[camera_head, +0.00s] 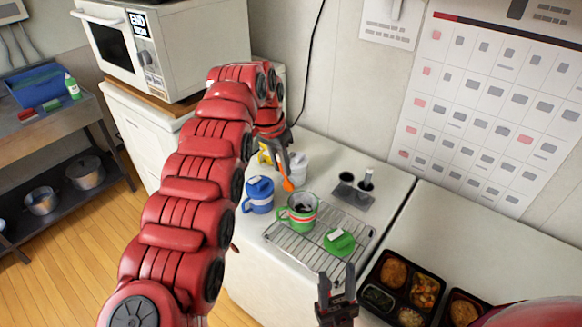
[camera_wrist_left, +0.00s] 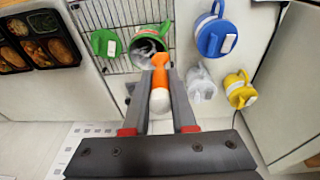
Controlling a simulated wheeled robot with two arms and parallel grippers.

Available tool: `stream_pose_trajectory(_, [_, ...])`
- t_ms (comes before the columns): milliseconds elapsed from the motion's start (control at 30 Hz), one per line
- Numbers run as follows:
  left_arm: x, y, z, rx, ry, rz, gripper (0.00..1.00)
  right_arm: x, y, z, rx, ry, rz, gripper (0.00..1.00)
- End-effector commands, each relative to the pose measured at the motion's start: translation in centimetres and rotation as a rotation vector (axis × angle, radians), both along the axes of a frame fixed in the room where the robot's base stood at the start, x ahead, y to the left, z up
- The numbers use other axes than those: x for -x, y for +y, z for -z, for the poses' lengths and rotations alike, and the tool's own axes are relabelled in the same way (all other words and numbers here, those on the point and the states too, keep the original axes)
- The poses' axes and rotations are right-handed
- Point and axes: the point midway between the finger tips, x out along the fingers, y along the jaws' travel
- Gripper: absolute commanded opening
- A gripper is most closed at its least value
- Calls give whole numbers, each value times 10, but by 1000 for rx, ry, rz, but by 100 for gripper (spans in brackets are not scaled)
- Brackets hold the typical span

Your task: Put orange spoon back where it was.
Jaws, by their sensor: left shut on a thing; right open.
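An orange spoon (camera_head: 287,184) with a white end hangs from my left gripper (camera_head: 283,160) in the head view. In the left wrist view the spoon (camera_wrist_left: 160,75) lies between the fingers of my left gripper (camera_wrist_left: 159,85), which is shut on it. A green mug (camera_head: 302,213) with dark contents stands open on a wire rack, below and right of the spoon in the head view. A green lid (camera_head: 339,242) lies on the rack beside the mug. My right gripper (camera_head: 337,285) is open and empty near the rack's front edge.
A blue lidded mug (camera_head: 259,195), a white one (camera_head: 299,168) and a yellow one (camera_wrist_left: 240,90) stand close by. A grey holder (camera_head: 352,194) with dark cups is behind the wire rack (camera_head: 270,237). Bento trays (camera_head: 399,290) sit at right.

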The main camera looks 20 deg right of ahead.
Motion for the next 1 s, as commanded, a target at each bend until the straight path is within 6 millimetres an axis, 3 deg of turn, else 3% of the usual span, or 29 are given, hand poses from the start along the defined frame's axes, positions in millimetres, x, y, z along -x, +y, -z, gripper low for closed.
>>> stream_pose_trajectory(167, [-6, 12, 8, -2, 3, -50, 0, 0, 0, 2, 0, 0, 0, 47])
stream_pose_trajectory(1000, [-17, 32, 16, -2, 4, -150, 0, 0, 0, 5, 0, 0, 0, 47])
